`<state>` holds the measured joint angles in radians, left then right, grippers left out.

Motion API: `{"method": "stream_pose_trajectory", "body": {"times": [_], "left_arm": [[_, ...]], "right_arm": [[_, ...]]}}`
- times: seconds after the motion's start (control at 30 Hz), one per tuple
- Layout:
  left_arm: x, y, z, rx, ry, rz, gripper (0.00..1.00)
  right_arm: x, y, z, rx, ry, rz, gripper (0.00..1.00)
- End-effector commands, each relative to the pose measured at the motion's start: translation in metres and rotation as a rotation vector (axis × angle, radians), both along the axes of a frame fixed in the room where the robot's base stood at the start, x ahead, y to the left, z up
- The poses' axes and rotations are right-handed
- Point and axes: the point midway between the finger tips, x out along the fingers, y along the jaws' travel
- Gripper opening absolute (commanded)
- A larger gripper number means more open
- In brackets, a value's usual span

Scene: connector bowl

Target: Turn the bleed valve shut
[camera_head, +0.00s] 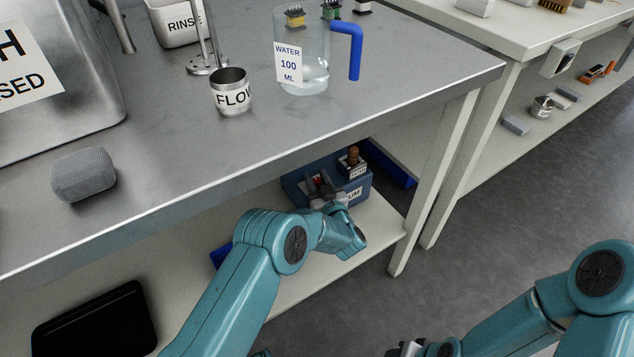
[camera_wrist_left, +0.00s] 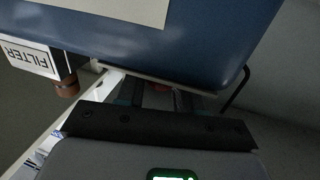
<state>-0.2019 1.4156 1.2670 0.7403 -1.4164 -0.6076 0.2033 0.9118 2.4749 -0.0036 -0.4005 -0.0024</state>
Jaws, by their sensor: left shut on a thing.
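A blue box-shaped unit (camera_head: 358,189), its white label partly hidden and ending in "UM", sits on the lower shelf under the bench. My left gripper (camera_head: 319,186) is at its top, shut on a small red part that I take for the bleed valve. In the left wrist view the blue unit (camera_wrist_left: 200,45) fills the top, and my left gripper's fingers (camera_wrist_left: 165,98) are beneath it with a sliver of red (camera_wrist_left: 178,101) between them. The valve's handle angle is hidden. My right gripper (camera_head: 405,349) is cut off at the bottom edge.
The bench top (camera_head: 190,135) overhangs the shelf (camera_head: 372,232). A bench leg (camera_head: 425,170) stands to the right. A WATER jug (camera_head: 318,75) and a metal cup (camera_head: 231,94) stand above.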

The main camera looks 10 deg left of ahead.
Motion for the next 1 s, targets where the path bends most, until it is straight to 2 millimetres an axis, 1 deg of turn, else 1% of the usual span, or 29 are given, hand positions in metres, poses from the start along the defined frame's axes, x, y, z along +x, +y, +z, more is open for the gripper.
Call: {"method": "stream_pose_trajectory", "body": {"times": [0.43,0.47,0.5,0.83,0.93,1.0], "left_arm": [[0.0,0.0,0.0,-0.001,0.001,0.007,0.05],[0.0,0.0,0.0,-0.001,0.001,0.007,0.46],[0.0,0.0,0.0,-0.001,0.001,0.007,0.55],[-0.002,-0.002,0.001,-0.001,0.001,0.007,0.55],[-0.011,-0.008,0.003,0.0,0.002,0.005,0.55],[-0.023,-0.016,0.005,0.001,0.003,0.003,0.55]], "right_arm": [[0.001,0.0,-0.001,-0.001,-0.003,-0.001,0.43],[0.001,0.0,-0.001,-0.001,-0.003,-0.001,0.43],[0.001,0.0,-0.001,-0.001,-0.003,-0.001,0.43],[0.0,0.0,0.001,0.0,-0.001,0.0,0.43],[-0.003,0.001,0.008,0.002,0.01,0.001,0.43],[-0.007,0.001,0.015,0.004,0.022,0.003,0.43]]}}
